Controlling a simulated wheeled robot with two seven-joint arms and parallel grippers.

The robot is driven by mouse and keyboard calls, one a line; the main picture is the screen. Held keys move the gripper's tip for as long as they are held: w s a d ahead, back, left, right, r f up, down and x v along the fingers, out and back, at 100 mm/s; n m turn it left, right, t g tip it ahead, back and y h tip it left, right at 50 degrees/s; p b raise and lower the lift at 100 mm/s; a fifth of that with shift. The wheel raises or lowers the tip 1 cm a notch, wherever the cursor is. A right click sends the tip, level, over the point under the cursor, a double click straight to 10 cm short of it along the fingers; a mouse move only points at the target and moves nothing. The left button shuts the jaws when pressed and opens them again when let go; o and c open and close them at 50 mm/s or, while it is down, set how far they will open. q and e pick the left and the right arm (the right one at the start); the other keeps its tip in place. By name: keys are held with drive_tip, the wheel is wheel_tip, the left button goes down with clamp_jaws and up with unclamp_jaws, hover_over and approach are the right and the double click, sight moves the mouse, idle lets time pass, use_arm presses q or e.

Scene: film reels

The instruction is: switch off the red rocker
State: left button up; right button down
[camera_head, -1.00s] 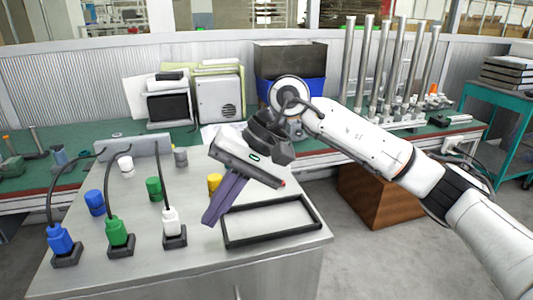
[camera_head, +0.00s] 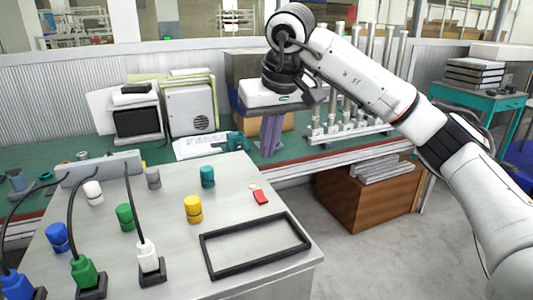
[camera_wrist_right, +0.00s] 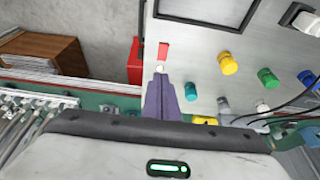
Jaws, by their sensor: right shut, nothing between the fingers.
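The red rocker (camera_head: 261,197) is a small red piece on the light metal tabletop, near its right edge. A small round cream spot (camera_head: 253,186) sits just behind it. In the wrist view the red rocker (camera_wrist_right: 163,50) shows beyond the fingertips, with the cream spot (camera_wrist_right: 160,69) between. Which way the rocker is tipped cannot be told. My right gripper (camera_head: 268,152) points down with its purple fingers together and empty, behind the rocker and apart from it. The fingers (camera_wrist_right: 160,79) also show in the wrist view. My left gripper is not in view.
A black rectangular frame (camera_head: 256,246) lies in front of the rocker. Yellow (camera_head: 193,209) and teal (camera_head: 207,177) knobs stand to its left. Blue, green and white plugs with cables stand farther left. A green bench with equipment runs behind.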

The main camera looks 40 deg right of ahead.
sight(260, 191)
drive_tip(key=x, duration=1.2)
drive_tip(key=shift+s+a+f, duration=0.1)
drive_tip(key=shift+s, duration=0.2)
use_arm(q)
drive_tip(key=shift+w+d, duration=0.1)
